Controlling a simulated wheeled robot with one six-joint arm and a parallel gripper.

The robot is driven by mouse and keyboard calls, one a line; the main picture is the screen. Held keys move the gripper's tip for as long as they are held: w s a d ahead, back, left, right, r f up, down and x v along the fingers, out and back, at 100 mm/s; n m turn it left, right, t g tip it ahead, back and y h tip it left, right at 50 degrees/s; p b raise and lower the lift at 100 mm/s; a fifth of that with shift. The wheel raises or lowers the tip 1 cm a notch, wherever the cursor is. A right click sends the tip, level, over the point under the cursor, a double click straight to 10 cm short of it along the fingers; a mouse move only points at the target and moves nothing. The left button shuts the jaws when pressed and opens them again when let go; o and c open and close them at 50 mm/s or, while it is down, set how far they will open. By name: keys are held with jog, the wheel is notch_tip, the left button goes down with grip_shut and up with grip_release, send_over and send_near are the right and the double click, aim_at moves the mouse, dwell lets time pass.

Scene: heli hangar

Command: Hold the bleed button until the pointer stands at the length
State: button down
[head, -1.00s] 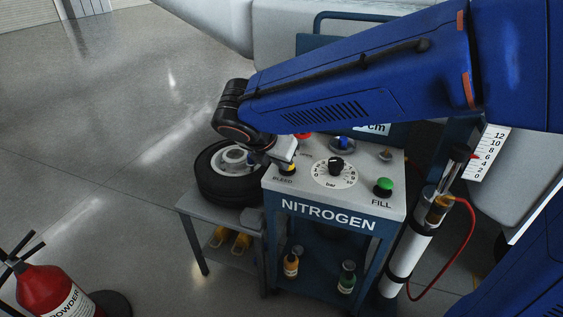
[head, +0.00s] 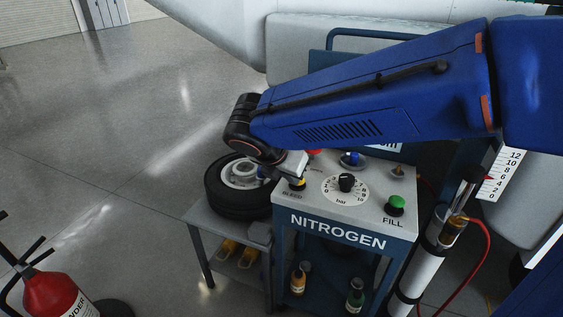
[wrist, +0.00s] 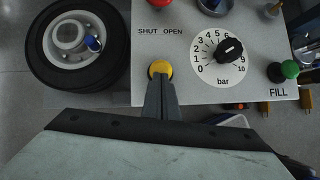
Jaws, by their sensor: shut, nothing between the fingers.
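The yellow bleed button (wrist: 160,68) stands on the grey panel of the nitrogen cart, above the word BLEED in the head view (head: 298,184). My gripper (wrist: 161,82) is shut, its fingertips at the near edge of the button in the wrist view. I cannot tell whether they press it. The strut (head: 428,251) with a shiny rod stands upright below. A card (head: 386,147) ending in "cm" is mostly hidden behind my arm.
The panel also carries a black bar knob (wrist: 229,48), a green fill button (wrist: 289,69), a blue knob (head: 352,158) and a red knob. A wheel (head: 215,197) lies on a side table at left. A red extinguisher (head: 60,297) stands front left. A red hose (head: 484,260) hangs right.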

jog(key=v, duration=1.7)
jog(key=shift+s+r, duration=0.1)
jog(key=d+f+m+g+y, duration=0.1)
jog(key=d+f+m, duration=0.2)
jog(key=d+m, duration=0.5)
jog(key=d+f+m+g, duration=0.1)
jog(key=d+f+m, duration=0.35)
jog(key=d, duration=0.85)
jog(key=s+d+f+m+y, duration=0.2)
jog(key=s+d+f+m, duration=0.7)
jog(key=m, duration=0.8)
jog(key=s+d, duration=0.1)
jog(key=d, duration=0.2)
jog(key=shift+s+d+f+m+t, duration=0.2)
jog(key=shift+f+m+t, duration=0.1)
jog(key=shift+f+m, duration=0.1)
